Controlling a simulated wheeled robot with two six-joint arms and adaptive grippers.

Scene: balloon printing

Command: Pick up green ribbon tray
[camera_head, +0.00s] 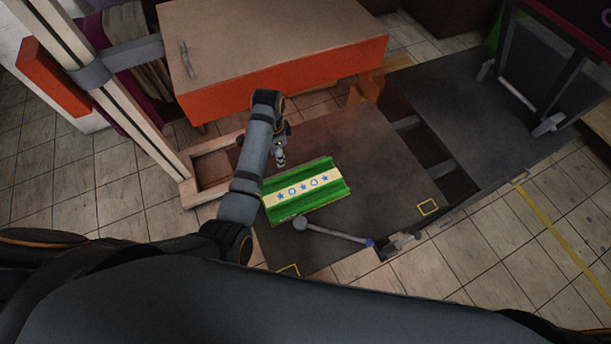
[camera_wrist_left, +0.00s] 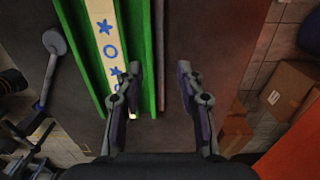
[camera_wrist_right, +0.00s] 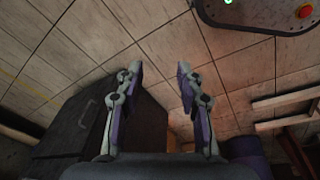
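The green ribbon tray (camera_head: 306,190) lies on the dark table, with a cream band of blue stars and circles along its middle. My left gripper (camera_head: 280,160) is beside the tray's far edge in the head view. In the left wrist view my left gripper (camera_wrist_left: 160,78) is open, with its left finger over or beside the green edge of the tray (camera_wrist_left: 112,40) and its right finger over bare table. I cannot tell whether a finger touches the tray. My right gripper (camera_wrist_right: 158,75) is open and empty, with floor tiles beyond it, and is out of the head view.
The dark table (camera_head: 365,150) is clear right of the tray. A grey lever (camera_head: 335,233) with a round end sits close to the tray's near side. An orange-fronted cabinet (camera_head: 290,75) stands behind the table. A wooden frame (camera_head: 210,170) is at the left.

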